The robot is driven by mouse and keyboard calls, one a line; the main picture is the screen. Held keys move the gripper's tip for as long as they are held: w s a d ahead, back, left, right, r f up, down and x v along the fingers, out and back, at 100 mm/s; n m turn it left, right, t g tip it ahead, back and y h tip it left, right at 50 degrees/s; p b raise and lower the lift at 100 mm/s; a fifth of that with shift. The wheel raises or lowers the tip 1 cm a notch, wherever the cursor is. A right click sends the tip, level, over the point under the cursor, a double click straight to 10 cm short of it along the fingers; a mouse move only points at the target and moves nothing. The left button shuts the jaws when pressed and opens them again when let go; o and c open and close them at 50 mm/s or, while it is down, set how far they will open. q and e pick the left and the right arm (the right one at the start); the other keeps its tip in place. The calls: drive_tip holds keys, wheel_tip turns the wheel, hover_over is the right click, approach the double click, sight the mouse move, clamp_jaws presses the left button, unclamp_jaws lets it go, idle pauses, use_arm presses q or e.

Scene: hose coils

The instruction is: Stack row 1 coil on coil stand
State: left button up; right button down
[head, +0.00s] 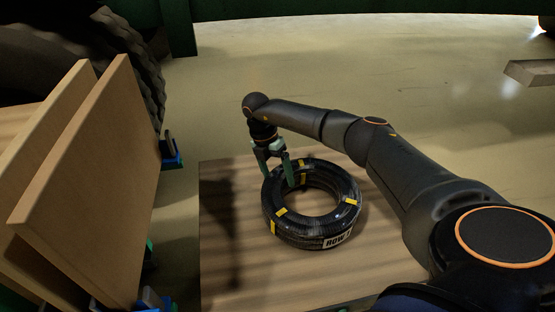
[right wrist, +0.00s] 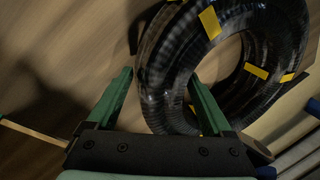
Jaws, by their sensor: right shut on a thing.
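The row 1 coil (head: 281,223) is a black hose ring with yellow tape bands and a white label reading "ROW" in the head view. It lies flat over a light wooden top (head: 222,263); whether it touches the wood or hangs just above, I cannot tell. My right gripper (head: 279,175) is shut on the coil's far left wall, with one green finger outside the ring and one in its hole. The right wrist view shows the coil (right wrist: 160,75) between the two fingers (right wrist: 163,100). I cannot pick out a coil stand for sure. My left gripper is not in view.
Two upright wooden boards (head: 95,190) stand at the left, beside a large dark tyre (head: 135,60). A blue and green bracket (head: 172,153) sits at the boards' edge. A grey block (head: 530,73) lies at the far right. The floor behind the wooden top is clear.

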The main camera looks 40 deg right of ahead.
drive_tip(key=shift+f, duration=0.35)
idle(0.7)
drive_tip(key=shift+c, duration=0.6)
unclamp_jaws()
drive_tip(key=shift+o, duration=0.6)
drive_tip(key=shift+f, duration=0.15)
drive_tip(key=shift+r, duration=0.25)
drive_tip(key=shift+p+v, duration=2.05)
drive_tip(key=shift+v, duration=1.35)
drive_tip(key=p+v, duration=0.2)
drive_tip(key=v, duration=1)
drive_tip(key=shift+r, duration=0.25)
